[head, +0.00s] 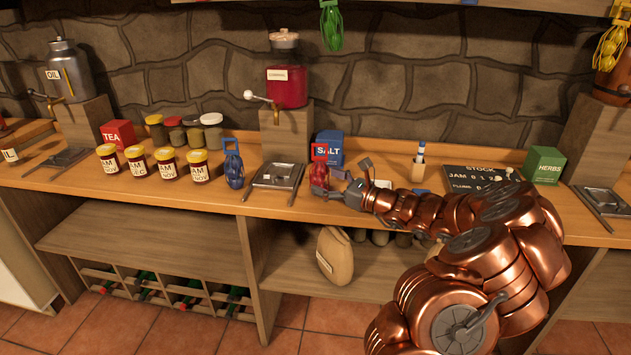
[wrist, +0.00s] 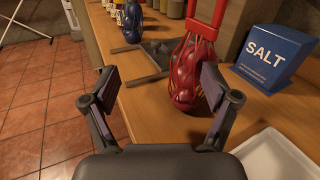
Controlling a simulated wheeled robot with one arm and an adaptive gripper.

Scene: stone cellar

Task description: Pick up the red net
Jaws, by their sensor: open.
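The red net (head: 320,172) stands upright on the wooden counter, in front of the blue salt box (head: 329,147). In the wrist view the red net (wrist: 188,75) has a red handle on top and shows ahead, right of the middle of the jaws. My gripper (head: 345,183) reaches in from the right at the net's right side.
The salt box (wrist: 272,55) stands close to the right of the net. A white tray (wrist: 275,158) lies at the lower right. A metal drip tray (head: 277,178) and a blue net (head: 233,165) are to the left. The counter's front edge is near.

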